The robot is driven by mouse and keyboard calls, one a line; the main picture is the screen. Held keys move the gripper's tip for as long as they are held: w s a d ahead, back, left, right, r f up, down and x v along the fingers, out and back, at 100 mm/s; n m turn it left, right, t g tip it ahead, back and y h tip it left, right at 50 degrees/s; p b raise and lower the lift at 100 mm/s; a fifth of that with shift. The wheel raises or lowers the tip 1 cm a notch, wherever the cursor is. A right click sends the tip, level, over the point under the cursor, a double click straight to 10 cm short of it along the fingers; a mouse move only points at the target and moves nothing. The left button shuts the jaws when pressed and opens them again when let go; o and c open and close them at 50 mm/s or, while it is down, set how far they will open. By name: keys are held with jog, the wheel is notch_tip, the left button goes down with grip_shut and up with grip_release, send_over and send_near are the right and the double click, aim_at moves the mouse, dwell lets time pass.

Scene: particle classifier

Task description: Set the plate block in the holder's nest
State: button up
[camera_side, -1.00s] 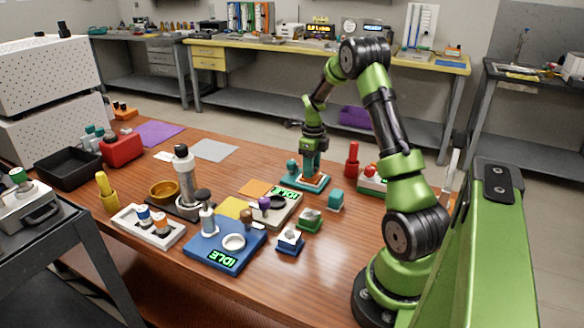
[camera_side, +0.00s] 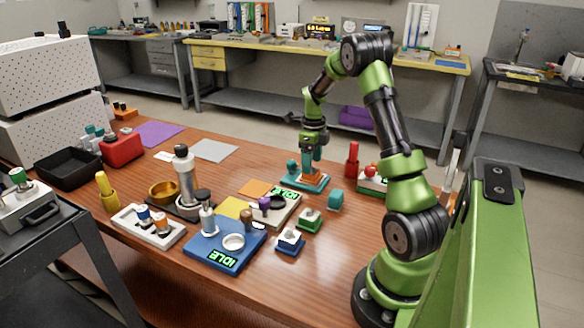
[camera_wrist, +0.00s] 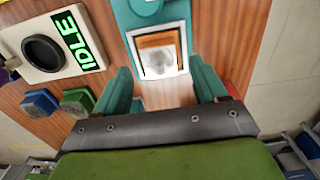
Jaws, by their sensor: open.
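The teal holder (camera_side: 306,181) stands on the table below my gripper (camera_side: 313,150). In the wrist view the holder (camera_wrist: 177,12) has a square nest with a white rim (camera_wrist: 184,60).
A grey device reading IDLE (camera_wrist: 68,42), a blue block (camera_wrist: 40,103) and a green block (camera_wrist: 77,102) lie left of the holder. In the side view a teal block (camera_side: 336,200) and a red bottle-shaped piece (camera_side: 352,162) stand to the right, with bare table between.

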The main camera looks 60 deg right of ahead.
notch_tip(320, 180, up, 10)
jog(key=f, duration=0.1)
jog(key=w+a+r+n+t, duration=0.2)
jog(key=a+r+n, duration=0.45)
jog(key=a, duration=0.35)
jog(key=s+a+r+n+t, duration=0.1)
jog(key=s+a+n, duration=0.2)
jog(key=a+n, duration=0.5)
jog(key=s+a+r+n+t+y, duration=0.1)
jog(key=s+a+n, duration=0.3)
jog(key=a+n, duration=0.5)
jog(key=s+a+r+n+t+y, duration=0.1)
jog(key=s+a+n+t, duration=0.2)
jog(key=a+n, duration=0.5)
jog(key=shift+s+a, duration=0.5)
jog(key=shift+a, duration=0.15)
jog(key=shift+n, duration=0.25)
